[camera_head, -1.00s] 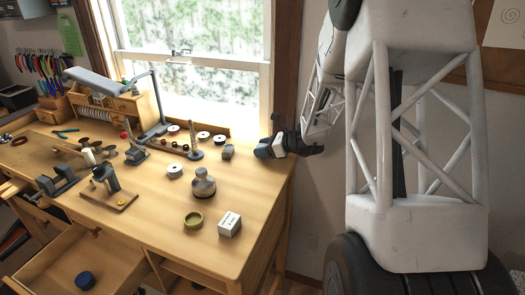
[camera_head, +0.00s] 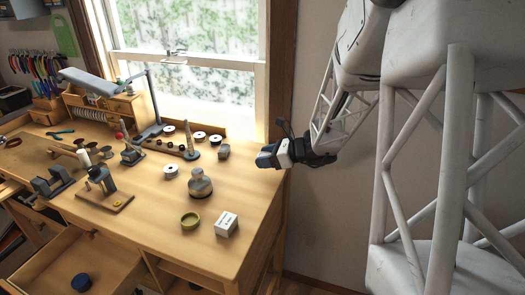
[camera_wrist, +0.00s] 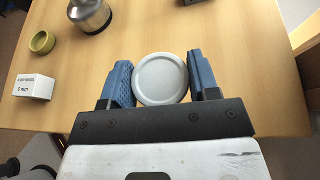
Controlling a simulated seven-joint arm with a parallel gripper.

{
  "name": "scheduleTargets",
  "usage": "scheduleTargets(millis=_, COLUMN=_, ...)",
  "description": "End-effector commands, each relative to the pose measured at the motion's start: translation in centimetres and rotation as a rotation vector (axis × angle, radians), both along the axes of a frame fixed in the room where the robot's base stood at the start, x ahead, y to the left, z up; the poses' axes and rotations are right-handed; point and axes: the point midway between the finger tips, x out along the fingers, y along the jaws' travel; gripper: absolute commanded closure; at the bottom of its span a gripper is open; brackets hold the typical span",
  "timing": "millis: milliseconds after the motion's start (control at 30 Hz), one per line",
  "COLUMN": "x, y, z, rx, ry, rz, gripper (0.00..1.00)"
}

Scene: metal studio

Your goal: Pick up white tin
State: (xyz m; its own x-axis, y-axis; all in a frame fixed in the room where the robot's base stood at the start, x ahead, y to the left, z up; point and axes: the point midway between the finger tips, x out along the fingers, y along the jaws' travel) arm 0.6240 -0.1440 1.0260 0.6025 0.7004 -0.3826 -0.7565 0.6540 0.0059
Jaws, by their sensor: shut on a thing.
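The white tin (camera_wrist: 161,78) is round and pale, and shows from above in the wrist view. It sits between the two blue fingers of my gripper (camera_wrist: 161,82), which is shut on it with a finger on each side. In the head view my gripper (camera_head: 267,158) is at the far right corner of the wooden table, and I cannot make out the tin there. Whether the tin touches the table or is clear of it, I cannot tell.
A metal flask (camera_head: 199,184), an olive bowl (camera_head: 190,221) and a white box (camera_head: 226,224) stand left of my gripper on the workbench (camera_head: 150,205). A small grey block (camera_head: 223,151) is near the gripper. A window frame rises behind.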

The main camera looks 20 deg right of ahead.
Motion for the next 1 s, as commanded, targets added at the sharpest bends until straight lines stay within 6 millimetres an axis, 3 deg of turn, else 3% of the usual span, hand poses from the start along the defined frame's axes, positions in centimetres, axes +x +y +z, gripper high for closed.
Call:
scheduleTargets(millis=200, x=-2.7, y=0.6, z=0.3, rx=0.000, ry=0.000, rz=0.000, gripper=0.68)
scheduleTargets(millis=400, x=-4.0, y=0.9, z=0.4, rx=0.000, ry=0.000, rz=0.000, gripper=0.68)
scheduleTargets(millis=1000, x=-4.6, y=1.0, z=0.4, rx=0.000, ry=0.000, rz=0.000, gripper=0.68)
